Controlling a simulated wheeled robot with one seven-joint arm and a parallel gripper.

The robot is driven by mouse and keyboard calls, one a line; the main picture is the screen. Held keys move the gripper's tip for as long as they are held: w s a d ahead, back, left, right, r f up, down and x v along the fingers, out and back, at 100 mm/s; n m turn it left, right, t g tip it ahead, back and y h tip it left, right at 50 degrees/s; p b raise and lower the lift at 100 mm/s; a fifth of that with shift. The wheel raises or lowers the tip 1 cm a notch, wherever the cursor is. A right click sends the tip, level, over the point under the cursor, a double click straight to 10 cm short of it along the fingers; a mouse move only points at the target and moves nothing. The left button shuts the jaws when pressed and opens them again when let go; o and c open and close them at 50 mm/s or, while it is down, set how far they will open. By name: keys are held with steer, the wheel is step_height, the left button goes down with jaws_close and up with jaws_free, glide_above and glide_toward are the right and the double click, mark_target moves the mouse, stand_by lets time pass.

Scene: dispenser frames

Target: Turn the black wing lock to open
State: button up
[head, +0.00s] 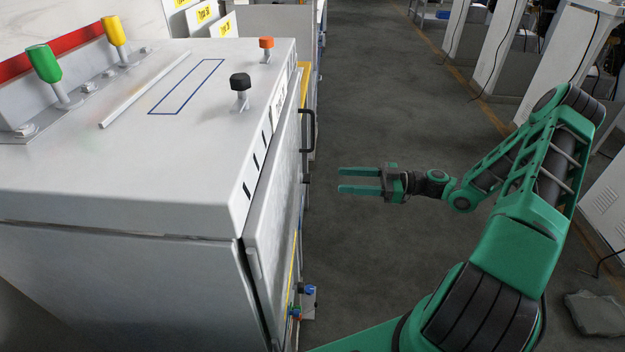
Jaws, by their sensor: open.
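A small dark piece (306,179) sticks out from the cabinet's right-hand front, below a black bar handle (309,130). It may be the black wing lock, but it is seen edge-on and too small to tell its turn. My gripper (341,180) is open and empty, with its two green fingers pointing left towards that piece. In the picture a short gap of floor lies between the fingertips and the piece. The front face of the cabinet (120,180) is mostly hidden by the steep viewing angle.
The cabinet top carries a black knob (240,84), an orange knob (267,46), a green lever (44,63) and a yellow lever (115,30). Blue and dark fittings (306,290) stick out low on the front. The grey floor (385,110) is clear beside my arm.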

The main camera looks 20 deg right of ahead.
mark_target(307, 178)
steer(key=x, duration=1)
steer(key=shift+a, duration=0.25)
steer(key=shift+c, duration=0.3)
